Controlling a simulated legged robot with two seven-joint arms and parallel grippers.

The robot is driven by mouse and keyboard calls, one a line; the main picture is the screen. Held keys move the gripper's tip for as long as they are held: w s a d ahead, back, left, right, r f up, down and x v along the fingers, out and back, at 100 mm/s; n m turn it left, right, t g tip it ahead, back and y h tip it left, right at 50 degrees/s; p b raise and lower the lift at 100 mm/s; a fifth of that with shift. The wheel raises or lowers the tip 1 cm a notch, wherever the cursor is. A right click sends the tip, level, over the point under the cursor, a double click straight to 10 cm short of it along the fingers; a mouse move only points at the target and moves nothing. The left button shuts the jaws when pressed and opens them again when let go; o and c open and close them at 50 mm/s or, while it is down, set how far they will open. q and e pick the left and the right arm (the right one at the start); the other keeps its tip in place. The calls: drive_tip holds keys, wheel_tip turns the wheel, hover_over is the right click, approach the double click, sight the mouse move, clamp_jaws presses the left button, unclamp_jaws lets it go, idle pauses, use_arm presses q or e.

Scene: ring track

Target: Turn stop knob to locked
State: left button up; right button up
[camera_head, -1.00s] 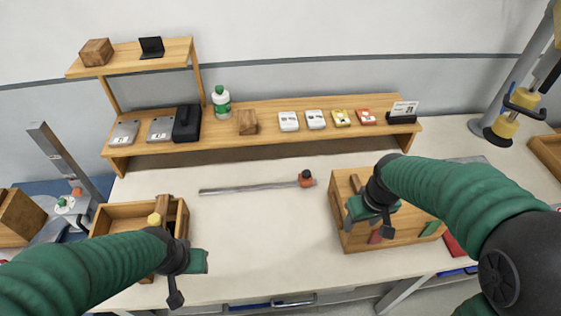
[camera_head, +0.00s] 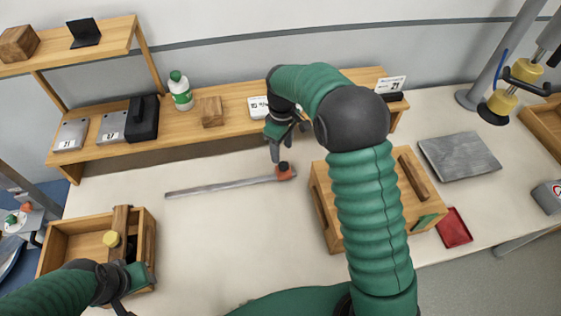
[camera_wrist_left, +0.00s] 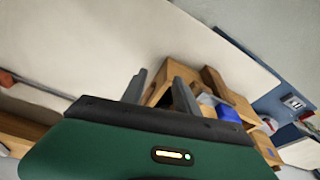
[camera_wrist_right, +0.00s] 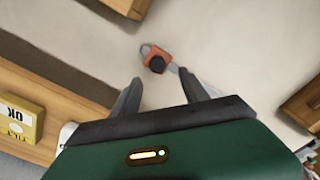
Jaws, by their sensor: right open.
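The stop knob (camera_head: 283,166) is a small black round knob on an orange-red stop block (camera_head: 290,175) at the right end of a flat metal bar (camera_head: 220,186) on the table. My right gripper (camera_head: 277,152) is open and empty, just behind and above the knob, and does not appear to touch it. In the right wrist view the knob (camera_wrist_right: 157,64) shows ahead of the two spread fingers (camera_wrist_right: 160,84). My left gripper (camera_head: 128,292) is at the lower left near a wooden box; in the left wrist view its fingers (camera_wrist_left: 158,82) are apart and empty.
An open wooden box (camera_head: 75,228) with a yellow knob stands at the left. A wooden block box (camera_head: 318,205) stands right of the bar, partly behind my right arm. A wooden shelf (camera_head: 235,123) runs along the back. A grey plate (camera_head: 458,157) and a red tray (camera_head: 454,229) lie at the right.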

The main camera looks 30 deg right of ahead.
sight(284, 165)
drive_tip(key=f, duration=0.4)
drive_tip(key=d+f, duration=0.1)
drive_tip(key=f, duration=0.1)
drive_tip(key=shift+f, duration=0.1)
drive_tip(key=shift+s+f, duration=0.15)
drive_tip(key=shift+f, duration=0.4)
drive_tip(key=shift+a, duration=0.35)
drive_tip(key=shift+d, duration=0.15)
clamp_jaws()
